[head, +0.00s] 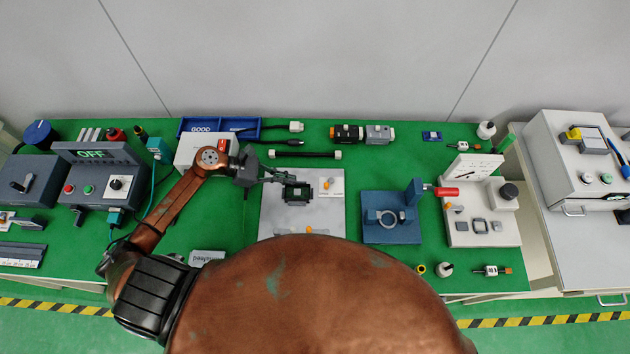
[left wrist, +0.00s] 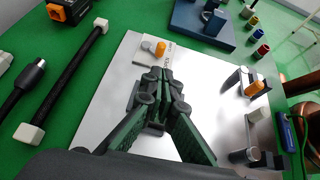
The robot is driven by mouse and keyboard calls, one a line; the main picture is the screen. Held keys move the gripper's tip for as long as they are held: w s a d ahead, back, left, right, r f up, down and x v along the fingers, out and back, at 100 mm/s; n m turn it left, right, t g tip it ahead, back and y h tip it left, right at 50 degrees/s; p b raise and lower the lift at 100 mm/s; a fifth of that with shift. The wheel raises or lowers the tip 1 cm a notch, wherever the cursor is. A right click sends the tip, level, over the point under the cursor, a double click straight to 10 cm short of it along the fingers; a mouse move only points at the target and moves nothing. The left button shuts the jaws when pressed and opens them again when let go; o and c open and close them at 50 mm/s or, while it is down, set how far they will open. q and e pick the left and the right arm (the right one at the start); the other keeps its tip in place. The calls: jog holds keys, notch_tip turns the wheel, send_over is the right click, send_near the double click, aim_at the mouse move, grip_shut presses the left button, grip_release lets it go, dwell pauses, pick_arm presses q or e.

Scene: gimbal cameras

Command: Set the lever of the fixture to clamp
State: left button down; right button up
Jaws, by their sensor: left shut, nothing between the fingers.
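A pale grey fixture plate (head: 275,222) lies mid-table. An orange-tipped lever (head: 329,184) is at its upper right, and another orange piece (head: 309,230) is near its front edge. In the left wrist view the orange lever tip (left wrist: 160,48) sits beside small printed lettering that I cannot read. My left gripper (head: 299,192) is over the plate, left of the upper lever. Its fingers (left wrist: 162,75) are shut and empty, with the tips close to the lever in the left wrist view; I cannot tell whether they touch. My right gripper is out of view.
A control box (head: 92,180) reading OFF and a blue tray (head: 245,124) stand to the left.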

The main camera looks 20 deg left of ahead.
aim_at(324, 187)
pick_arm(q)
jog(key=shift+w+d+f, duration=0.2)
jog(key=shift+d+f, duration=0.05)
jog(key=shift+d, duration=0.15)
jog(key=p+x, duration=0.1)
jog(key=x, duration=0.8)
jog(key=shift+s, duration=0.1)
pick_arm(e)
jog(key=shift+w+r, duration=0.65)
pick_arm(q)
jog(key=shift+d, duration=0.1)
